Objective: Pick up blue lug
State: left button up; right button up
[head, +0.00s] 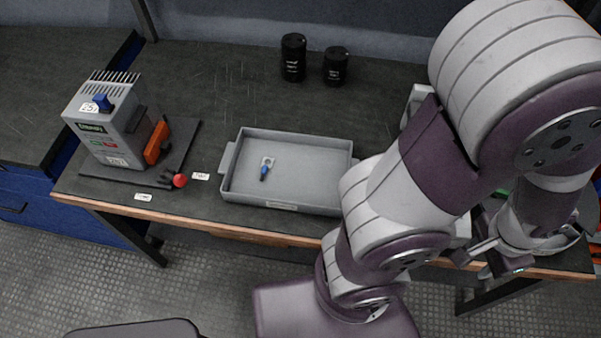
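The blue lug (264,173) lies in the grey tray (304,207), left of its middle. It has a blue sleeve and a pale metal ring end pointing away from me. Nothing touches it except the tray floor.
A grey capacitor unit (108,132) with a blue part on top and an orange part stands at the left. Two black cans (293,58) stand at the back. My arm covers the bench right of the tray.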

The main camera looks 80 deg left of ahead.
aim_at(264, 172)
jog(key=l+u, duration=0.1)
jog(key=u, duration=0.35)
jog(key=k+u, duration=0.15)
jog(key=u, duration=0.35)
jog(key=k+l+u, duration=0.1)
jog(key=u, duration=0.35)
jog(key=k+u, duration=0.1)
jog(key=u, duration=0.4)
jog(key=i+u, duration=0.15)
jog(key=u, duration=0.3)
jog(key=i+l+u, duration=0.15)
jog(key=u, duration=0.35)
jog(key=i+l+u, duration=0.15)
jog(key=u, duration=0.3)
jog(key=i+j, duration=0.1)
jog(key=j, duration=0.7)
